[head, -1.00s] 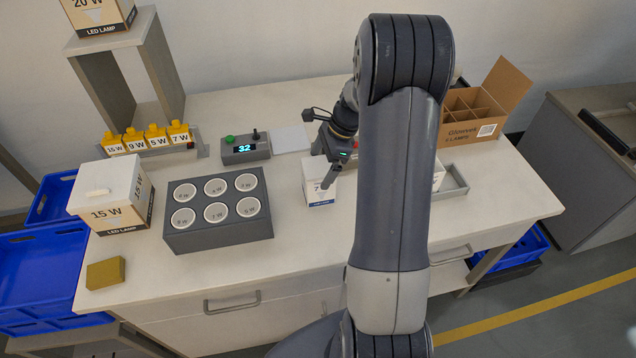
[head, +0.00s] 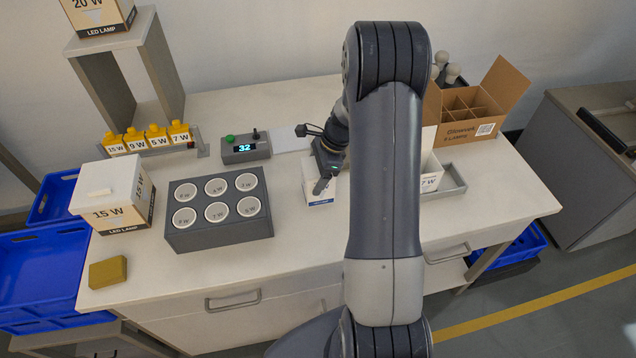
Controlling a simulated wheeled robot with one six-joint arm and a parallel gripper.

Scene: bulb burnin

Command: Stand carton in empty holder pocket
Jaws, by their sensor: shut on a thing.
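A small white carton (head: 321,194) with a blue band along its bottom edge is at the middle of the bench. My gripper (head: 326,178) is over it and shut on it, with the fingers partly hiding it. I cannot tell whether its base touches the bench. A grey holder (head: 456,186) lies to the right, partly behind my arm. A white carton marked 7 W (head: 431,177) stands at its left visible part. The right end of the holder looks empty. My arm hides the holder's left portion.
A dark block with several round sockets (head: 220,236) and a display box (head: 245,149) stand left of my gripper. A divided cardboard box (head: 470,118) and several bulbs (head: 452,73) are behind the holder.

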